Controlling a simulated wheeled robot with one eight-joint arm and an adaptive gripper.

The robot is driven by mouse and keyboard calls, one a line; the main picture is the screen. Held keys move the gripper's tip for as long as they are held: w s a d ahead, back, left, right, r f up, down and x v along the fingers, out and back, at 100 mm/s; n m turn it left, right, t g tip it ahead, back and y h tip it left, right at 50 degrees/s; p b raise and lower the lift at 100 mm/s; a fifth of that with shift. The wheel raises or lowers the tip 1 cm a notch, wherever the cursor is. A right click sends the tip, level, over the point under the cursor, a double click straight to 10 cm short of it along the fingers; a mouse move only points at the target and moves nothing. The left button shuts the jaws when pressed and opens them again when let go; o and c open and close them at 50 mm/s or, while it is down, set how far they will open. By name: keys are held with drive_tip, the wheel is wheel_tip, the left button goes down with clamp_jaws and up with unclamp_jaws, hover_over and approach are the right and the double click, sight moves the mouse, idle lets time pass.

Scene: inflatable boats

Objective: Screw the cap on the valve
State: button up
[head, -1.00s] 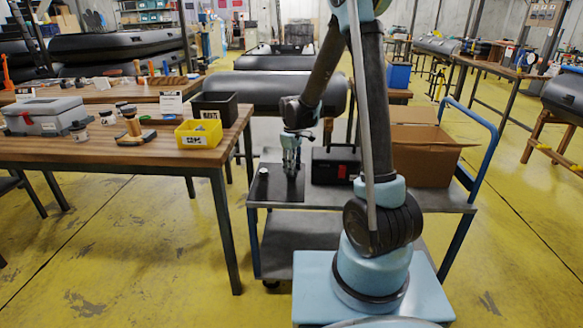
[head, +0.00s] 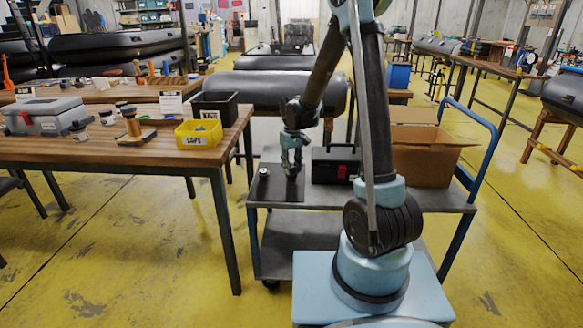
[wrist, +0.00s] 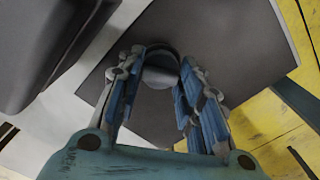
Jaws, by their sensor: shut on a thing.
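My gripper (head: 291,170) points down over the dark mat (head: 275,188) on the cart. In the wrist view, my gripper (wrist: 161,75) has its two blue-grey fingers closed on a small grey round piece (wrist: 160,76), which looks like the cap. A dark rim shows at its far side. Its underside is hidden, so I cannot tell whether it touches anything below. A small round light-and-dark piece (head: 263,172), maybe the valve, sits near the mat's left edge, left of my gripper. I cannot make it out in the wrist view.
A black toolbox (head: 334,165) with a red latch stands just right of my gripper, and an open cardboard box (head: 425,155) beyond it. A yellow bin labelled CAPS (head: 198,134) and a black bin (head: 215,105) stand on the wooden table at left.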

drive_tip(key=m, duration=0.5)
drive_tip(key=shift+m, duration=0.4)
drive_tip(key=m, duration=0.5)
drive_tip(key=shift+m, duration=0.4)
drive_tip(key=o, duration=0.8)
drive_tip(key=shift+r, duration=0.1)
